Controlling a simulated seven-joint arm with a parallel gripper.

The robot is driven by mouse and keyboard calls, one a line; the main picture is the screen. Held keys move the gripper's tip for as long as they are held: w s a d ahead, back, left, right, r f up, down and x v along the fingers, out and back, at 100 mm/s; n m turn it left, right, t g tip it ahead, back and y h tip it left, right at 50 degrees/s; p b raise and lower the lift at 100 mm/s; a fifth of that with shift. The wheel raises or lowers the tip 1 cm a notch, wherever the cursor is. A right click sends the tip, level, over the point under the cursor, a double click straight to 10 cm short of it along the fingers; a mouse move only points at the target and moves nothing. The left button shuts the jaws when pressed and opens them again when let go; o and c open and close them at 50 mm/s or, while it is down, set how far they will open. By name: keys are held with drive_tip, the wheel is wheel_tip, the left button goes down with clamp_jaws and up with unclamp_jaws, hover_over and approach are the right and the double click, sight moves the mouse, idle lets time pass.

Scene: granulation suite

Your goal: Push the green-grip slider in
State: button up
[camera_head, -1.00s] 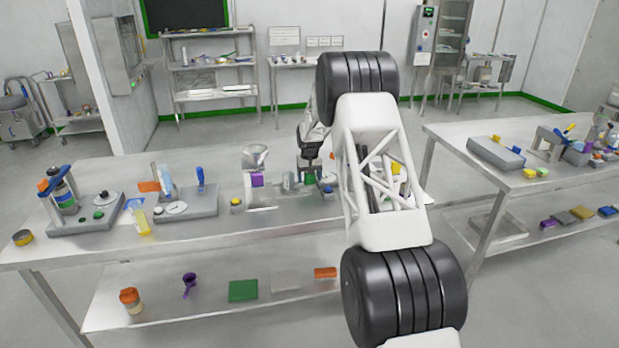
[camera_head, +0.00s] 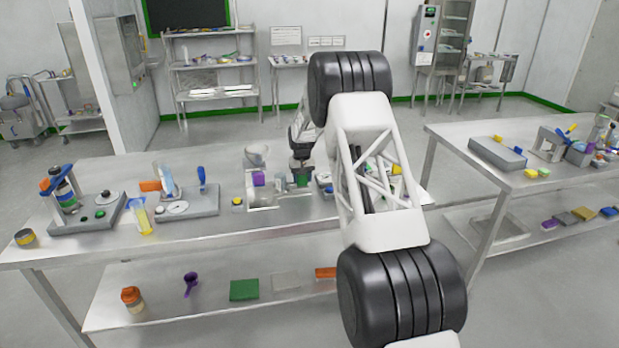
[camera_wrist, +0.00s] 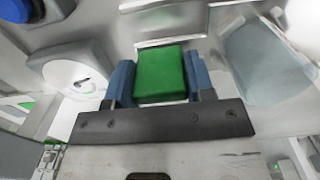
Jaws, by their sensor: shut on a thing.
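The green grip (camera_wrist: 160,75) of the slider sits between the two blue-grey fingers of my gripper (camera_wrist: 160,85) in the wrist view, with a finger against each side. My gripper is shut on it. In the head view my gripper (camera_head: 302,170) is low over the middle of the near bench, at the right end of a pale metal fixture (camera_head: 262,202). Only a small dark green patch shows under it there. The slider's body and track are mostly hidden by the gripper.
A purple block (camera_head: 259,179) and a grey cup (camera_head: 256,155) are left of my gripper. A yellow knob (camera_head: 237,201) is at the fixture's left. My arm covers the bench's right part.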

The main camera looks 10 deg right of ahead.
drive_tip(key=shift+a+r, duration=0.1)
drive_tip(key=shift+a, duration=2.2)
drive_tip(key=o, duration=1.3)
drive_tip(key=shift+r, duration=3.85)
drive_tip(key=shift+c, duration=0.2)
